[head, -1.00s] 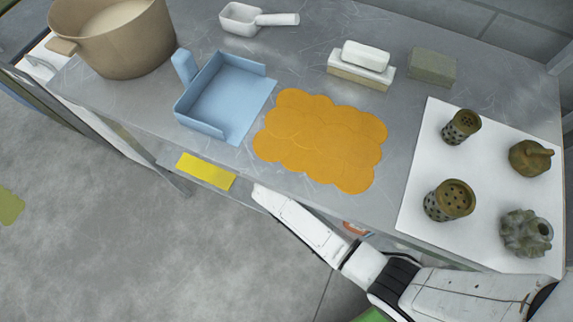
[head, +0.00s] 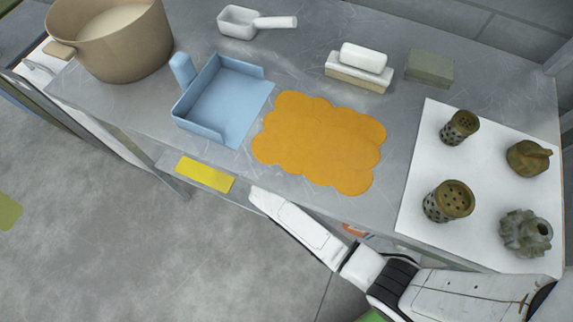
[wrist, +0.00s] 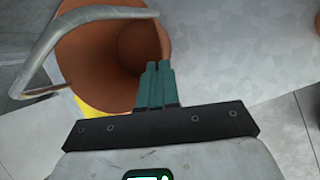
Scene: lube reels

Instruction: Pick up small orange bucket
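The small orange bucket (wrist: 105,55) fills the upper left of the wrist view, its open mouth facing the camera. Its grey curved handle (wrist: 52,45) stands out at the left. The fingers cover that part of the rim. In the head view my forearm reaches below the counter's front edge and my gripper is hidden; a small orange-red bit (head: 355,231) shows there, too little to identify.
The metal counter (head: 225,170) overhangs my arm. On it are a beige pot (head: 120,45), a blue dustpan (head: 225,100), an orange mat (head: 318,145), soap blocks and a white board (head: 415,190) with brown-green parts. A yellow piece (head: 205,174) lies below the edge.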

